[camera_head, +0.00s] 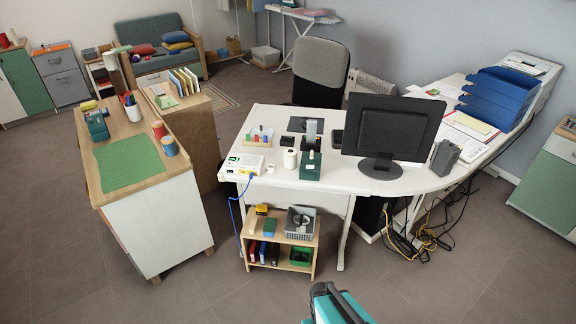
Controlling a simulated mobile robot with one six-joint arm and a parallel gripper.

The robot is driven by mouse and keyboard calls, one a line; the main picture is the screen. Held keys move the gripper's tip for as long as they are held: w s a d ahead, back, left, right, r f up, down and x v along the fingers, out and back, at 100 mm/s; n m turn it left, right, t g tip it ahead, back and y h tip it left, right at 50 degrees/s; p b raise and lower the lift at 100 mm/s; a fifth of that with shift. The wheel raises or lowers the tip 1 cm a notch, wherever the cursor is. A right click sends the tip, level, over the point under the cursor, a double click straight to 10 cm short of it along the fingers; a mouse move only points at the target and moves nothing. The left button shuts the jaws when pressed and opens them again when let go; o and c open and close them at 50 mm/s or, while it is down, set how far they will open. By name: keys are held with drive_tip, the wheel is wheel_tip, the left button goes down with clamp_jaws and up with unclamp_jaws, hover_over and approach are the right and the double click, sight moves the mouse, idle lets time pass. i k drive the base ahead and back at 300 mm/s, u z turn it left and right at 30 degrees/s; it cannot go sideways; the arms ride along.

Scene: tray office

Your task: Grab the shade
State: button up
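A pale green, flat shape that looks like a lamp shade (116,50) shows at the upper left, above the far end of the wooden-topped cabinet. A pale upright part stands below it. It is small in the picture, and I cannot be sure that it is a shade. A teal and black part of my arm shows at the bottom edge, far from the shade across the floor. My gripper's fingers do not show.
The wooden-topped cabinet (158,218) carries a green mat (128,163), a pen cup and tins. A white desk (335,180) with a monitor (392,127) fills the middle. A low shelf (279,262) stands before it. Loose cables (425,240) lie right. Floor (210,290) is clear at front left.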

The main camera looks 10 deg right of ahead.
sight(290, 154)
drive_tip(key=u, duration=5)
drive_tip(key=i, duration=0.15)
drive_tip(key=z, duration=3.2)
drive_tip(key=i, duration=1.05)
drive_tip(key=z, duration=0.35)
